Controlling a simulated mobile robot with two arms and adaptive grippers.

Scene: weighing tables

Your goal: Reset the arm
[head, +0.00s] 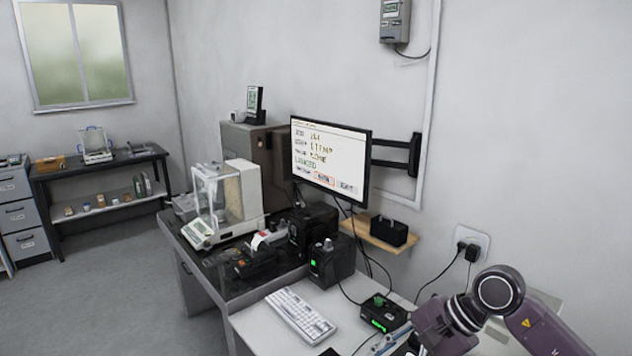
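My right arm (500,290) comes in at the lower right corner. It is dark purple-grey, with a round joint facing the camera, and it is bent over the near end of the white desk. Its gripper does not show clearly; the lower part of the arm runs toward the bottom edge of the picture. My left arm and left gripper are not in view.
A white keyboard (298,315) and a black box with a green display (382,313) lie near the arm. A monitor (329,158) hangs on a wall bracket. A balance with a glass draft shield (228,198) stands on the dark table. Open floor (110,280) lies left.

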